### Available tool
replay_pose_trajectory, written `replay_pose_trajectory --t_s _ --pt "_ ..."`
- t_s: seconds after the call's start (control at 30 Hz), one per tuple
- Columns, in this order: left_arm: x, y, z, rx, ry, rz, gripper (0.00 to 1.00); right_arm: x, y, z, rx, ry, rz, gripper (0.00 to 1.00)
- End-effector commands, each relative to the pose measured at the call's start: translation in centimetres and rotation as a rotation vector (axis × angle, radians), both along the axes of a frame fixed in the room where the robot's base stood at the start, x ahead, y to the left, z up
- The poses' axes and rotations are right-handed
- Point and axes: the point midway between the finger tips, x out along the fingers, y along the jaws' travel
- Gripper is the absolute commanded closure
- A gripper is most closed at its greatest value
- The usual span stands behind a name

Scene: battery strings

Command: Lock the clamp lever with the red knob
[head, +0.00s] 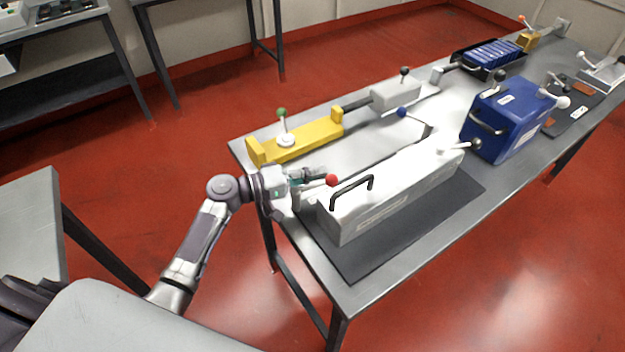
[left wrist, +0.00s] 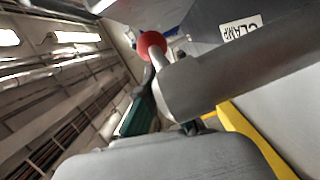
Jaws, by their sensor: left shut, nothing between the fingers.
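The clamp lever's red knob (head: 331,180) is at the near left end of a long white box (head: 385,195) on the table. In the left wrist view the red knob (left wrist: 151,43) tops a short pale stem near a grey bar, with a "CLAMP" label (left wrist: 241,28) to its right. My left gripper (head: 312,177) is shut and empty, just left of the knob. In the left wrist view a dark green finger (left wrist: 137,115) shows below the knob; whether it touches the lever cannot be told. My right gripper is not in view.
The white box has a black handle and stands on a dark mat (head: 350,262). Behind it is a yellow fixture (head: 300,140) with a green-knobbed lever (head: 282,112). A blue-knobbed lever (head: 401,112) and a blue box (head: 505,125) stand farther right.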

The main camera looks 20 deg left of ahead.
Motion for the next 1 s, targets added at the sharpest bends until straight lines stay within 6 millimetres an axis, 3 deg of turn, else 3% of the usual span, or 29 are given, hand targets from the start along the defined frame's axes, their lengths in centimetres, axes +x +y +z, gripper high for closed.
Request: replay_pose_trajectory --t_s 0.03,0.1,0.63,0.77,1.0 --pt "-0.1 -0.2 -0.7 0.004 -0.002 -0.023 1.00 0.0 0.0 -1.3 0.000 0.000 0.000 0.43" --pt "-0.3 -0.5 -0.5 0.003 0.000 -0.038 1.00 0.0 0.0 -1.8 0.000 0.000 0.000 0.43" --pt "-1.0 -0.6 -0.2 0.000 0.007 -0.044 1.00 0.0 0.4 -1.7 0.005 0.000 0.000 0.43" --pt "-1.9 0.8 -0.2 0.003 0.007 -0.041 1.00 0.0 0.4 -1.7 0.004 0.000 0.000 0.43" --pt "-4.8 5.2 0.1 0.004 0.005 -0.033 1.00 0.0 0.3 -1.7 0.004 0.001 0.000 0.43"
